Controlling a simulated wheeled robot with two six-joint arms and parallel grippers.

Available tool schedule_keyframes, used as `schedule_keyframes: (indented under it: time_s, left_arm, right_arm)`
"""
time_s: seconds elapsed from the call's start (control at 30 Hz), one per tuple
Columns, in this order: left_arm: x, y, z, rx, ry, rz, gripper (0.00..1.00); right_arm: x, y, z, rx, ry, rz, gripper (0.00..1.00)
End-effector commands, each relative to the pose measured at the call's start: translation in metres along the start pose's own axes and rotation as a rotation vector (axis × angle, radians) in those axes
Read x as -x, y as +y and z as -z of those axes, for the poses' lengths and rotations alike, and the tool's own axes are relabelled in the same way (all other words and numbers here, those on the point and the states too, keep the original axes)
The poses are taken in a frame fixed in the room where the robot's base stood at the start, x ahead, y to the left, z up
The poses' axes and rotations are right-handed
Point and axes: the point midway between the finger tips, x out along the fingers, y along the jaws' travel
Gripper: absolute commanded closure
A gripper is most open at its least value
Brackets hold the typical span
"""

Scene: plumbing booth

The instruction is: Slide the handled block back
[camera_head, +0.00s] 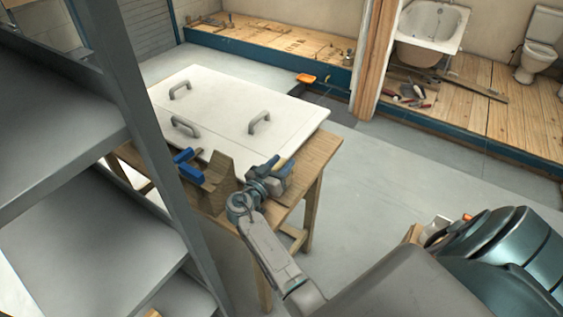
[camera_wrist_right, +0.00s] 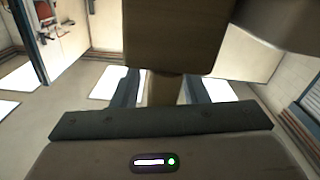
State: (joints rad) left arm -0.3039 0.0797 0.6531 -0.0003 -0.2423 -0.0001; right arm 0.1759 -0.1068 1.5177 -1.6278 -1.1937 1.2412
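In the right wrist view, a brown wooden block (camera_wrist_right: 172,35) fills the top centre. A narrower post (camera_wrist_right: 164,90), which looks like its handle, runs down from it. The dark fingers of my right gripper (camera_wrist_right: 165,95) stand on either side of this post; whether they press on it is unclear. In the head view my right gripper (camera_head: 277,175) is at the workbench's front right corner. A brown wooden piece (camera_head: 222,178) stands at the bench front, left of it; I cannot tell whether it is the same block. My left gripper is not in view.
The wooden workbench (camera_head: 318,152) carries a white panel (camera_head: 225,100) with three grey handles. Blue parts (camera_head: 190,172) sit at its front left. A grey stepped frame (camera_head: 95,235) blocks the near left. Open floor (camera_head: 400,185) lies right of the bench.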

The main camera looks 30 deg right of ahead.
Motion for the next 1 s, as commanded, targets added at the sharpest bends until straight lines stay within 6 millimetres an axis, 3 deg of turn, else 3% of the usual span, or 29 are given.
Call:
schedule_keyframes:
  time_s: [0.03, 0.2, 0.37, 0.7, 1.0]
  left_arm:
    - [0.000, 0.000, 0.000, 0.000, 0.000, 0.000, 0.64]
    - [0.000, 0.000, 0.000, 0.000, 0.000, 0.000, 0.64]
    - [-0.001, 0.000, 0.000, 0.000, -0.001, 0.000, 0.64]
    - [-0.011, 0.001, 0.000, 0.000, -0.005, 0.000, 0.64]
    - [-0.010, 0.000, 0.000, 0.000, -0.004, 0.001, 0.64]
  right_arm:
    - [0.000, 0.000, 0.000, 0.000, 0.000, 0.000, 0.69]
    - [0.000, 0.000, 0.000, 0.000, 0.000, 0.000, 1.00]
    - [0.000, 0.001, 0.000, 0.000, 0.001, 0.000, 1.00]
    - [-0.001, 0.041, -0.009, 0.000, 0.001, 0.000, 1.00]
    - [0.000, 0.043, -0.010, 0.004, -0.001, -0.002, 1.00]
